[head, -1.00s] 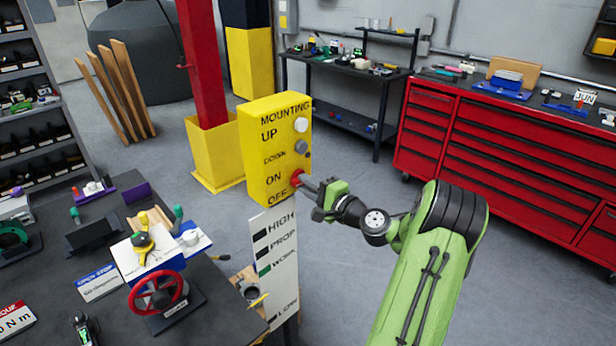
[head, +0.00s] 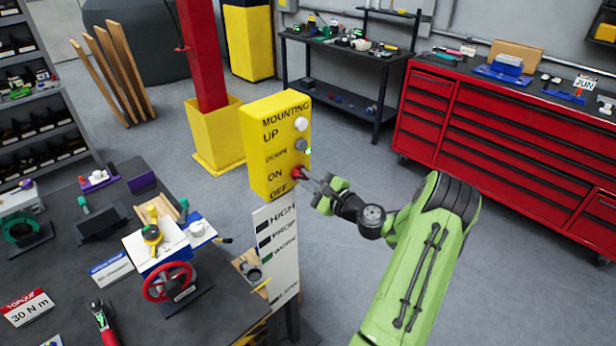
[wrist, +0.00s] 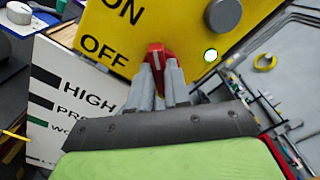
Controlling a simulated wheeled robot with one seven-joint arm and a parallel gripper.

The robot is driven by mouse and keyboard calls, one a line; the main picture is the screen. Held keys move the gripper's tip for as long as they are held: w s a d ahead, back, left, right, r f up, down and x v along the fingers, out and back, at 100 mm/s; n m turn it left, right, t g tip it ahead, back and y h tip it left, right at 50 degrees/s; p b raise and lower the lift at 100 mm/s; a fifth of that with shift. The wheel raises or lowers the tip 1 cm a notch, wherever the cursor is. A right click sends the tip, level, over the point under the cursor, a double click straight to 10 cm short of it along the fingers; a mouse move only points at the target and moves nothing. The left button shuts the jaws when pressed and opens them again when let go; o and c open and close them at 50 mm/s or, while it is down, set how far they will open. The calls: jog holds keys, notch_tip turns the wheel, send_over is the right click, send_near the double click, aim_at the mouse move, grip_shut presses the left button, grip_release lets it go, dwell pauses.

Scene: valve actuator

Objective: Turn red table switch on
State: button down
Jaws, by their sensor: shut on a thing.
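The yellow control box (head: 262,150) stands upright at the centre of the head view, with UP, DOWN, ON and OFF labels. Its red switch (head: 297,172) sits low on the right-hand face, beside ON and OFF. My gripper (head: 306,179) reaches it from the right. In the wrist view the grey fingers (wrist: 160,84) are shut on the red switch (wrist: 155,54), and they hide its lower part.
A white knob (head: 300,124) and a grey knob (head: 300,145) sit above the switch. A white level board (head: 275,240) stands below the box. A workbench with a red handwheel (head: 168,281) is at left. Red drawer cabinets (head: 500,130) stand at the back right; open floor lies between.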

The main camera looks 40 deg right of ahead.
jog(key=shift+f, duration=0.15)
jog(key=c, duration=1.1)
grip_release()
jog(key=s+b, duration=0.1)
jog(key=s, duration=0.7)
jog(key=s+b, duration=0.1)
jog(key=s, duration=0.6)
jog(key=shift+s+d+b, duration=0.2)
jog(key=shift+s+b, duration=0.1)
jog(key=shift+s, duration=0.1)
